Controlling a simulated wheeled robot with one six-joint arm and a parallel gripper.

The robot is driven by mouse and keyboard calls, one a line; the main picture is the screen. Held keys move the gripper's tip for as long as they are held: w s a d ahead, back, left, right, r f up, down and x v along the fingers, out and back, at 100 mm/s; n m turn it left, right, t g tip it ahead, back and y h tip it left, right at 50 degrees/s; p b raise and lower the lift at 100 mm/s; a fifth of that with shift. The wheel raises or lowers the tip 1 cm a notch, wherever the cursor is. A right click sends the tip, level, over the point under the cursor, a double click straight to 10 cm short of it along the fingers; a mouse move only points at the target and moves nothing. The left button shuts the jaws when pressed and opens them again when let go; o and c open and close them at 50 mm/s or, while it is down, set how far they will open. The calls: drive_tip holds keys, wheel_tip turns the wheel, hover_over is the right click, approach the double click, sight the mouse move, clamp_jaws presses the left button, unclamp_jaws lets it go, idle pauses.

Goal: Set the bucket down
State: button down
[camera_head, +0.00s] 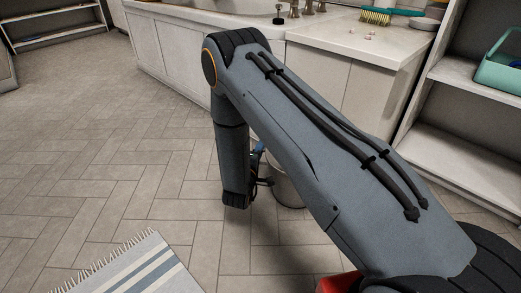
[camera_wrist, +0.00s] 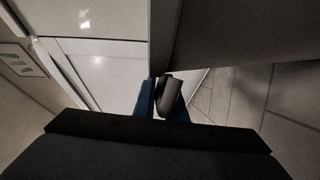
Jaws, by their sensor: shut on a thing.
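The bucket (camera_head: 287,189) is a pale metallic vessel, mostly hidden behind my arm in the head view. Its grey wall fills the upper right of the wrist view (camera_wrist: 235,35). My gripper (camera_head: 258,163) is low beside the bucket's left side, and its blue fingers also show in the wrist view (camera_wrist: 165,104). They are closed around a dark rounded grip next to the bucket wall.
A white cabinet with a counter (camera_head: 345,40) stands behind the bucket, with a green brush (camera_head: 378,16) on it. Shelves with a teal basket (camera_head: 498,72) are at the right. A striped rug (camera_head: 130,268) lies front left. The tiled floor (camera_head: 110,140) at left is clear.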

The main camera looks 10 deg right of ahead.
drive_tip(key=shift+f, duration=0.25)
drive_tip(key=c, duration=1.8)
unclamp_jaws()
